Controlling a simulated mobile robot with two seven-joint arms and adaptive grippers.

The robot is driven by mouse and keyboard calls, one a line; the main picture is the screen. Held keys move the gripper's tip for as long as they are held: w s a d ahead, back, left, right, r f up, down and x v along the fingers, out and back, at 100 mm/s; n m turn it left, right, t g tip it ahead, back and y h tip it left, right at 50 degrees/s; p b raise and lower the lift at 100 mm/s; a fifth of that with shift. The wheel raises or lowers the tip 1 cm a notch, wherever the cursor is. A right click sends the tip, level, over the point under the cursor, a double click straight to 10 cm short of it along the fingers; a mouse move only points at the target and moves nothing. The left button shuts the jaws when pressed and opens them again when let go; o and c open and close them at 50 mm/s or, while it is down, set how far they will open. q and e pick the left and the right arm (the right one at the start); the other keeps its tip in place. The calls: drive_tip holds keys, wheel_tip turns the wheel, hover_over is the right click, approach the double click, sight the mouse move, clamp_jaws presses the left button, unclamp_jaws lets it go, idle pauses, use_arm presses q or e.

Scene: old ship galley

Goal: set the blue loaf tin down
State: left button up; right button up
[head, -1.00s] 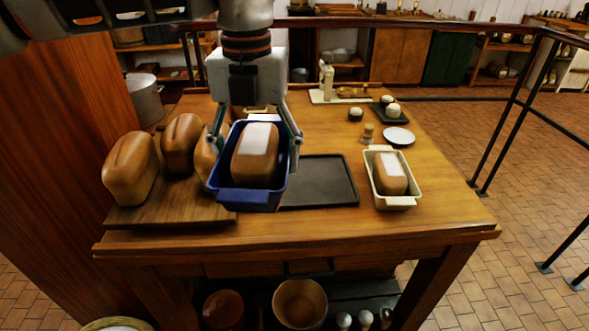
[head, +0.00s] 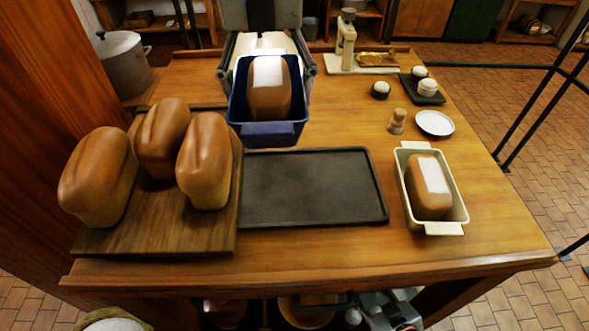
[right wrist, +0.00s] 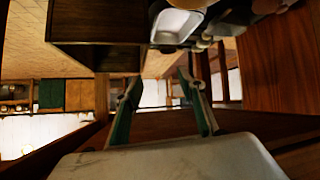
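The blue loaf tin (head: 267,133) holds a brown loaf with a white label (head: 268,90). My left gripper (head: 270,72) has one finger on each long side of the tin and grips it. The tin is at the far edge of the dark tray (head: 312,190); its underside is hidden, so I cannot tell its height exactly. The tray is empty. My right gripper (head: 385,312) is low by the table's front edge, partly hidden. In the right wrist view its green-padded fingers (right wrist: 163,105) are apart with nothing between them.
A wooden board (head: 150,235) with 3 loaves stands left of the tray. A cream loaf tin (head: 440,228) with a loaf stands right. Behind are a shaker (head: 397,122), a white plate (head: 435,123), a scale (head: 346,45) and a pot (head: 125,65).

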use_arm(q)
wheel_tip(320, 180, down, 19)
drive_tip(key=shift+b, duration=0.6)
drive_tip(key=shift+f, duration=0.1)
drive_tip(key=o, duration=1)
drive_tip(key=shift+s, duration=0.1)
wheel_tip(320, 180, up, 12)
drive_tip(key=shift+p, duration=0.3)
